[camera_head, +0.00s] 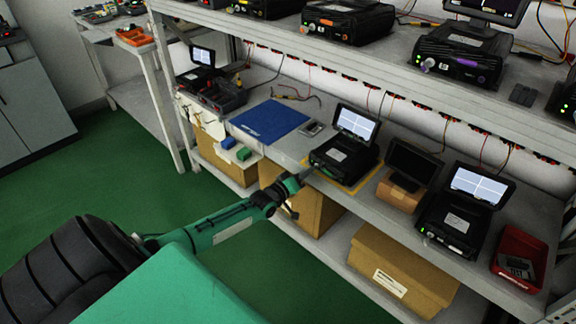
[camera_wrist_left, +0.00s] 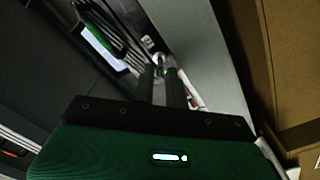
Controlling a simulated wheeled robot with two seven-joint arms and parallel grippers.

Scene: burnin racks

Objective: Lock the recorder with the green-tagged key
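A black recorder (camera_head: 343,158) with a lit flip-up screen (camera_head: 357,122) sits inside a yellow outline on the shelf. My left gripper (camera_head: 307,173) reaches its front left corner. In the left wrist view the two dark fingers (camera_wrist_left: 161,82) are close together with a narrow gap, pointing at the recorder's front (camera_wrist_left: 125,28). A small bright metallic piece and a green spot (camera_wrist_left: 165,72) show at the fingertips. I cannot tell whether these are the green-tagged key or part of the recorder's lock and light. My right gripper is out of view.
Right of the recorder stand a dark screen on a cardboard box (camera_head: 400,195), another recorder (camera_head: 457,225) and a red bin (camera_head: 519,256). A blue mat (camera_head: 268,121) lies to the left. An upper shelf (camera_head: 400,70) with more recorders overhangs behind.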

